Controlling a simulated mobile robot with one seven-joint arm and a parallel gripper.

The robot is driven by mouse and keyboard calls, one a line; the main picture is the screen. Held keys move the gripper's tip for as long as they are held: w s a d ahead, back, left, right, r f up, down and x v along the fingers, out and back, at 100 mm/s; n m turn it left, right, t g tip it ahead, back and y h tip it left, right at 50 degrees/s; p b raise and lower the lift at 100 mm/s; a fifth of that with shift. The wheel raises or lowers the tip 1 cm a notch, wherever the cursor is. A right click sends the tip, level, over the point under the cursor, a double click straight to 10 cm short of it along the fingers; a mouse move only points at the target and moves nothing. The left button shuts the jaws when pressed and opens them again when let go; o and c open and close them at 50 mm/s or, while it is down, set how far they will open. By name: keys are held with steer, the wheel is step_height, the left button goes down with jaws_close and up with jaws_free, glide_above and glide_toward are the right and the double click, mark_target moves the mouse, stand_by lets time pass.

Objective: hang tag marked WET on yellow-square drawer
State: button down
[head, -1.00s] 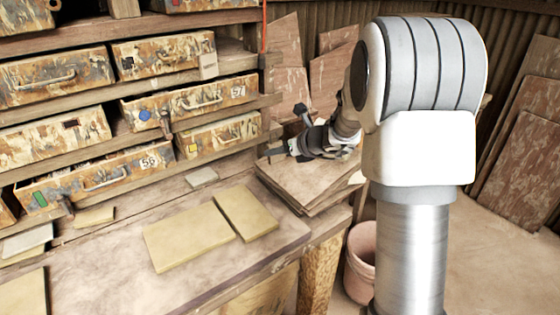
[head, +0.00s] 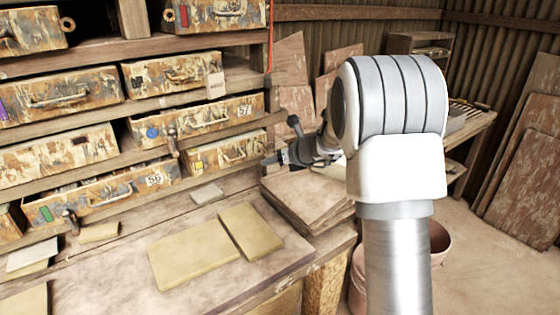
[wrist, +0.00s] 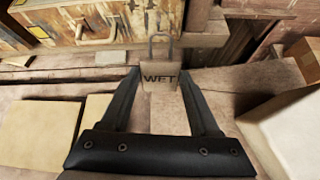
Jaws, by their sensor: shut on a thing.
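The tag marked WET (wrist: 160,77) is a tan plate with a wire loop on top. It stands upright between the fingertips of my gripper (wrist: 158,80), which is shut on it. In the head view my gripper (head: 270,160) is just right of the yellow-square drawer (head: 243,146), apart from it, above the bench's back edge. That drawer has rust-mottled paint, a handle and a small yellow square (head: 198,165) at its left end. The tag cannot be made out in the head view. In the wrist view, drawer fronts show at the upper left.
Other drawers stand around it, including those numbered 57 (head: 244,110) and 56 (head: 154,181). Stacked boards (head: 305,191) lie below my gripper. Yellow tiles (head: 193,255) lie on the bench. A pink bucket (head: 438,240) stands on the floor.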

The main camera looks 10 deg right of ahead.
mark_target(272, 155)
steer(key=shift+w+a+f+p, duration=0.1)
steer(key=shift+w+a+p, duration=0.3)
steer(key=shift+w, duration=0.45)
steer(key=shift+w+a+f+p, duration=0.1)
steer(key=shift+w+a+p, duration=0.2)
steer(key=shift+w, duration=0.55)
steer(key=shift+w+a+f, duration=0.2)
steer(key=shift+w+f, duration=0.25)
steer(key=shift+w, duration=0.05)
steer(key=shift+c, duration=0.2)
jaws_free()
